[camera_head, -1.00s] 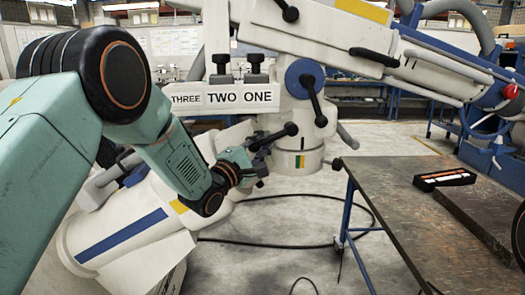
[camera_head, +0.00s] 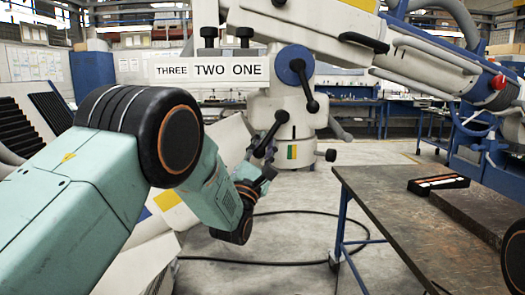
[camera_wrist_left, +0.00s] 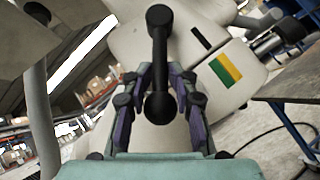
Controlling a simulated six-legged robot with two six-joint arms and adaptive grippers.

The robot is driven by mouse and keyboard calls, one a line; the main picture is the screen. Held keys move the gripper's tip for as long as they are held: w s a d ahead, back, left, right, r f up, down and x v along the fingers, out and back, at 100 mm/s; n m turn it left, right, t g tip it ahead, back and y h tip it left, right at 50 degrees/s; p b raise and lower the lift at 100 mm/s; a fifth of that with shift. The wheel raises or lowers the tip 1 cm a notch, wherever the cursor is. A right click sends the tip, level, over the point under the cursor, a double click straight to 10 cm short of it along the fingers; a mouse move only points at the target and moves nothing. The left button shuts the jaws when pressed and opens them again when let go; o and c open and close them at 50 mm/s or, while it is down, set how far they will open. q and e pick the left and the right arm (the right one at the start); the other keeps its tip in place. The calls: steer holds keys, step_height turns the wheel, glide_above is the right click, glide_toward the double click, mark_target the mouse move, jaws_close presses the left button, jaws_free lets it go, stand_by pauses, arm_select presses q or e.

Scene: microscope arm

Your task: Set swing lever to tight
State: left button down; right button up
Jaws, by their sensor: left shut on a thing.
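The swing lever (camera_head: 269,134) is a black bar with ball ends on the white microscope arm's lower housing. It stands steeply, its upper ball up and to the right in the head view. My left gripper (camera_head: 264,170) is shut on its lower end. In the left wrist view the swing lever (camera_wrist_left: 159,62) runs upright in the picture, its near ball between the fingers of the left gripper (camera_wrist_left: 160,90). A green and yellow sticker (camera_head: 292,152) is on the housing just right of the lever. My right gripper is not in view.
Another black lever (camera_head: 308,85) sits on a blue disc above. A sign reading THREE TWO ONE (camera_head: 208,70) is up and to the left. A dark table (camera_head: 400,205) stands at the right with a small black tray (camera_head: 438,185). A black cable (camera_head: 300,212) lies on the floor.

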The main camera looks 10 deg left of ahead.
arm_select(q)
steer(key=shift+f+n, duration=0.3)
steer(key=shift+f, duration=0.3)
steer(key=c, duration=1.5)
jaws_free()
steer(key=shift+o, duration=0.9)
steer(key=shift+r, duration=0.1)
steer(key=shift+w+a, duration=0.1)
steer(key=shift+r, duration=0.1)
